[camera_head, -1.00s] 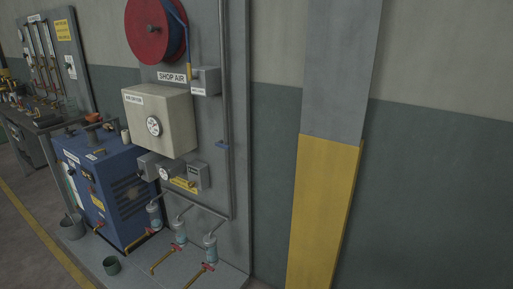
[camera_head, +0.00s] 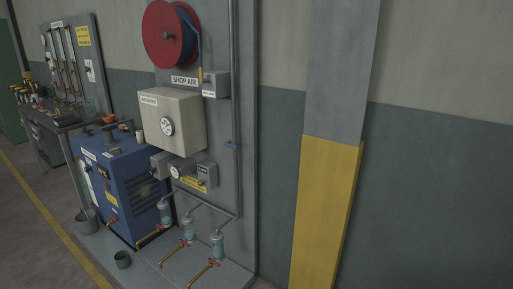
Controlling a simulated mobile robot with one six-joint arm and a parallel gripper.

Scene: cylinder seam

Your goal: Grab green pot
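A small dark green pot (camera_head: 122,260) stands upright on the grey floor plate, near its front left edge. It is in front of the blue machine and left of the red-handled valves. Its open top shows. My gripper is not in view, and nothing touches the pot.
A blue machine (camera_head: 125,185) stands behind the pot. A grey bucket (camera_head: 87,221) is left of it. Several yellow pipes with red valves (camera_head: 203,274) stick out low at the right. A workbench (camera_head: 50,140) is far left. The floor (camera_head: 30,235) at lower left is clear.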

